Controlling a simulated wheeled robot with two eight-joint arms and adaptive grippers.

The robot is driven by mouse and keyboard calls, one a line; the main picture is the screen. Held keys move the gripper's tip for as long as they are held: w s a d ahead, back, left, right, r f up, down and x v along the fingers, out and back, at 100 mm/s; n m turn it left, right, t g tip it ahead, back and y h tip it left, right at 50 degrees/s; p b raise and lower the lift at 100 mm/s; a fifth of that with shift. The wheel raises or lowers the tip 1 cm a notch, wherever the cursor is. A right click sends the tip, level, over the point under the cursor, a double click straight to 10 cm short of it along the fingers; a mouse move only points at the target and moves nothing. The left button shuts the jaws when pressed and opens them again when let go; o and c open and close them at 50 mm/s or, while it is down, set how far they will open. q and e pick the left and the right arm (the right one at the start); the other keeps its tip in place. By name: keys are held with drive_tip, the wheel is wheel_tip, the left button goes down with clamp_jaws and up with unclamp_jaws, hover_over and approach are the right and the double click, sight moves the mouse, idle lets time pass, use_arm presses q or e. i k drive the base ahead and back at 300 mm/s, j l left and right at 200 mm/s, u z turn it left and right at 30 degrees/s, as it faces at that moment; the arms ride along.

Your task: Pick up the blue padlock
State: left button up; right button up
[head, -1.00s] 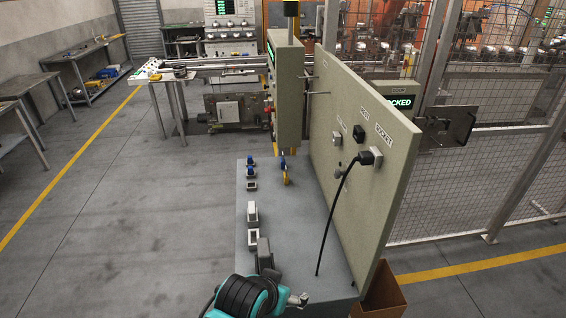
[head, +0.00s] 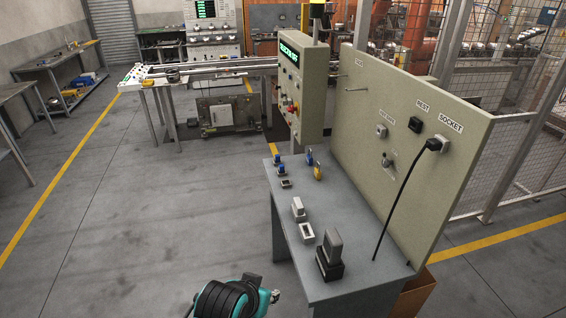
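A small blue padlock (head: 309,157), as far as its size lets me tell, sits toward the far end of the grey bench (head: 345,290). A yellow padlock (head: 318,172) is just in front of it and to its right. Other small blue-topped pieces (head: 278,161) are to its left, near the bench's left edge. Neither of my grippers is in the head view, so their state does not show.
A tall panel (head: 400,150) with a black cable lines the bench's right side. A control box (head: 298,90) rises behind the padlocks. Grey blocks (head: 332,248) occupy the near bench. A teal cable reel (head: 262,305) is at the bottom. Floor on the left is clear.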

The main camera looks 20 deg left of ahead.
sight(309, 159)
drive_tip(key=j+z, duration=0.1)
drive_tip(key=j, duration=1.8)
drive_tip(key=i+j, duration=0.9)
drive_tip(key=i+l+z, duration=0.1)
drive_tip(key=i, duration=0.85)
